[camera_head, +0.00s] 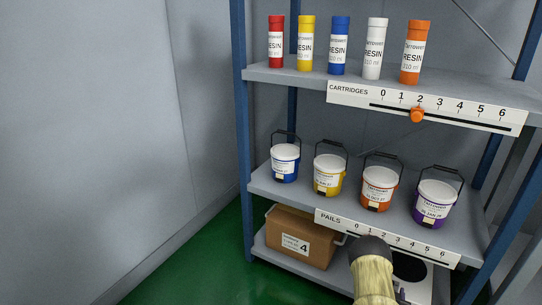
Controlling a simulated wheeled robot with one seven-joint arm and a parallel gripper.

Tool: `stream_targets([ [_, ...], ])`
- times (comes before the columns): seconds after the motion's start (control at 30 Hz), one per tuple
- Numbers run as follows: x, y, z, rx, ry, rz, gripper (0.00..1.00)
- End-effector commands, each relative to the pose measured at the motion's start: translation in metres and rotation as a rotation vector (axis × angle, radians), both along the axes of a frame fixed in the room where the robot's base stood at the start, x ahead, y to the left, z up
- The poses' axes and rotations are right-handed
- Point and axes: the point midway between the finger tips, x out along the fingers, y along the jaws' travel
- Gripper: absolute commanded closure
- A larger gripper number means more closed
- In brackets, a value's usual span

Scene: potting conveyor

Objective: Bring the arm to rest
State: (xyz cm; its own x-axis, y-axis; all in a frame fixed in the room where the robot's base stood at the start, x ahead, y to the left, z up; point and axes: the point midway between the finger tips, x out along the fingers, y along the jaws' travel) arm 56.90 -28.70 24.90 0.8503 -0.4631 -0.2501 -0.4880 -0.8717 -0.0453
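Part of my arm (373,275) shows at the bottom, right of centre, as a pale yellow segment with a dark rounded end. It stands in front of the lower shelf and covers part of the pails scale. My gripper's fingers cannot be made out in this view, so whether it holds anything is not shown.
A blue-framed rack fills the right side. Its upper shelf (290,76) bears several resin cartridges; the orange slider (417,115) sits near 2. The middle shelf (262,182) bears several lidded pails. A brown box (318,242) stands below. Green floor (205,262) lies clear at left.

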Motion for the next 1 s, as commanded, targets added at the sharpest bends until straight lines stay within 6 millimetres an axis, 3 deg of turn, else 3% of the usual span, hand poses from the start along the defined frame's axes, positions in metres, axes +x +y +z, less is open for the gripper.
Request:
stream_targets([
  [0.03, 0.008, 0.004, 0.014, 0.016, 0.019, -0.012, 0.54],
  [0.2, 0.021, 0.024, 0.048, 0.08, 0.12, -0.036, 0.54],
  [0.47, 0.022, 0.071, 0.101, 0.177, 0.288, -0.019, 0.54],
  [0.77, -0.007, 0.139, 0.163, 0.268, 0.492, 0.071, 0.54],
  [1.0, -0.055, 0.197, 0.21, 0.304, 0.666, 0.187, 0.54],
])
